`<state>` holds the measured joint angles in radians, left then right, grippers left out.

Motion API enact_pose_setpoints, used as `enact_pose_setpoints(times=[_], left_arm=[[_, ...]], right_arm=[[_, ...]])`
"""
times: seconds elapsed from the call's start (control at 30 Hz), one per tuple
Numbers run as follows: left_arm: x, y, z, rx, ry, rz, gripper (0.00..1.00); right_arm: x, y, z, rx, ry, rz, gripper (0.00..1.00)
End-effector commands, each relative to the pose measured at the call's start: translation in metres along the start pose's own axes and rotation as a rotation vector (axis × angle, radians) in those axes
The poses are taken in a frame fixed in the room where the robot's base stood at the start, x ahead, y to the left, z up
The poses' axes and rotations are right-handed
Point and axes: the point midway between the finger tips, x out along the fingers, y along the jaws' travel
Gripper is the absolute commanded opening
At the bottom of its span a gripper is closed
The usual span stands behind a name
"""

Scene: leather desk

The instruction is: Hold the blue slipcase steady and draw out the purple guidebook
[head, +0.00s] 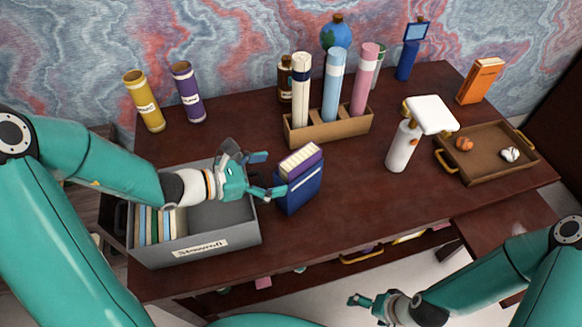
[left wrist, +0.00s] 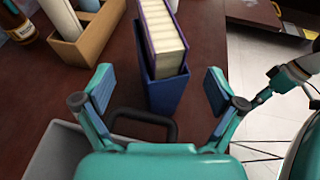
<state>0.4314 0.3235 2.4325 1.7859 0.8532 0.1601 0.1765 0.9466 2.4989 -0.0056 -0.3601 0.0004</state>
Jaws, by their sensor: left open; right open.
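The blue slipcase (head: 300,190) stands upright on the desk, just right of the grey box. The purple guidebook (head: 304,163) sits inside it, with its top and pale page edges showing above the slipcase. In the left wrist view the slipcase (left wrist: 167,92) and guidebook (left wrist: 163,35) lie ahead, between the lines of the fingers. My left gripper (head: 267,174) is open beside the slipcase's left side, with nothing between its fingers (left wrist: 160,88). My right gripper (head: 365,302) is open and empty, low at the front, off the desk's front edge.
The grey box (head: 235,228) with several books stands left of the slipcase under my left arm. A wooden holder (head: 330,128) with tubes stands behind. A white lamp-like object (head: 402,145) and a tray (head: 490,165) are at right. Desk between slipcase and lamp is clear.

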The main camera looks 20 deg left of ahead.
Motion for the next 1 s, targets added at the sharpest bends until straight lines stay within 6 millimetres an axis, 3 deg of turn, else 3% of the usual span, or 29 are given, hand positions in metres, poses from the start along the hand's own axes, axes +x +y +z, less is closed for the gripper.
enact_pose_setpoints(times=[0.1, 0.3, 0.73, 0.77, 1.0], left_arm=[[0.023, -0.001, 0.0, 0.0, 0.001, -0.005, 0.95], [0.047, 0.0, 0.0, 0.0, 0.0, -0.002, 0.95], [0.057, 0.001, 0.0, 0.0, 0.0, 0.001, 0.95], [0.057, 0.001, 0.0, 0.0, 0.0, 0.001, 0.93], [0.057, 0.001, 0.0, 0.0, 0.0, 0.001, 0.53]], right_arm=[[-0.002, -0.001, 0.0, 0.0, 0.0, 0.0, 0.91], [-0.004, -0.002, 0.0, 0.0, 0.0, 0.0, 0.91], [-0.004, -0.002, 0.0, 0.0, 0.0, 0.0, 0.91], [-0.004, -0.002, 0.0, 0.0, 0.0, 0.0, 0.91], [-0.005, -0.002, 0.0, 0.0, 0.0, 0.0, 0.91]])
